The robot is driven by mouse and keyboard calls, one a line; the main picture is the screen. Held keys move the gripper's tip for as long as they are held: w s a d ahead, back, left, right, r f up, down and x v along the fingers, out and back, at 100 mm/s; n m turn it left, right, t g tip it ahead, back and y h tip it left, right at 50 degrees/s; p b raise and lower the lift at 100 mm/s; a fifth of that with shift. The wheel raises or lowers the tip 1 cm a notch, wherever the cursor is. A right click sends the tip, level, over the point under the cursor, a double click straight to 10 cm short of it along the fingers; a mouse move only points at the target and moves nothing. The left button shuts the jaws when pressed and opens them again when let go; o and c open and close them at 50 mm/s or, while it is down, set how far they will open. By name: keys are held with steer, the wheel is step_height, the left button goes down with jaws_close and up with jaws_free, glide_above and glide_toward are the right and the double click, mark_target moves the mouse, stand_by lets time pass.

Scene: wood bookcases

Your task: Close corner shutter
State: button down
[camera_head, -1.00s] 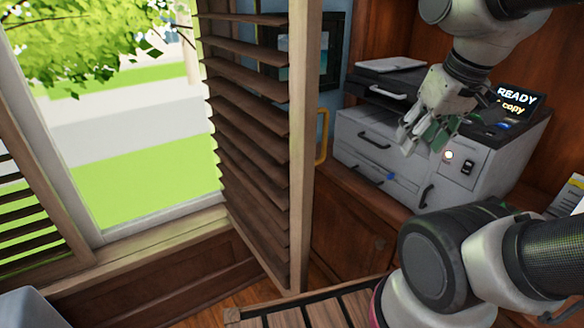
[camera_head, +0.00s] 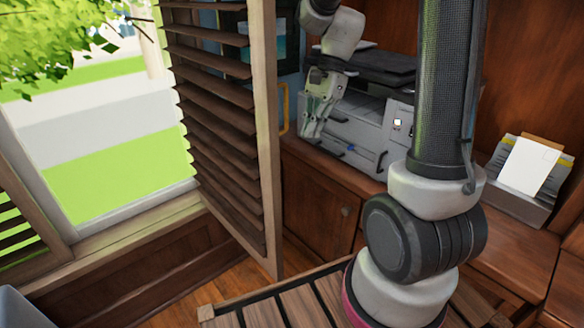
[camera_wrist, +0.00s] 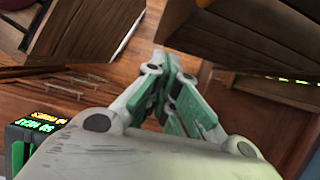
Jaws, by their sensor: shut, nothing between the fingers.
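The corner shutter (camera_head: 215,120) is a brown wooden louvred panel, standing swung open into the room at the right side of the window. A yellow handle (camera_head: 284,108) shows just past its right edge. My gripper (camera_head: 308,132) is shut and empty, to the right of the shutter's edge, in front of the printer and apart from the shutter. In the wrist view my gripper (camera_wrist: 172,125) shows its green and white fingers together over the wooden floor. I cannot tell which wooden panel in the wrist view is the shutter.
A grey printer (camera_head: 355,130) sits on the wooden cabinet (camera_head: 318,205) behind my gripper. A paper tray (camera_head: 525,175) stands on the right of the counter. Another louvred shutter (camera_head: 25,225) is at the far left. A slatted wooden surface (camera_head: 265,312) lies in front.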

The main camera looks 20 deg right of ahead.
steer(key=s+a+f, duration=0.2)
steer(key=a+f, duration=0.5)
steer(key=f, duration=0.2)
steer(key=shift+s, duration=0.35)
steer(key=shift+a, duration=0.1)
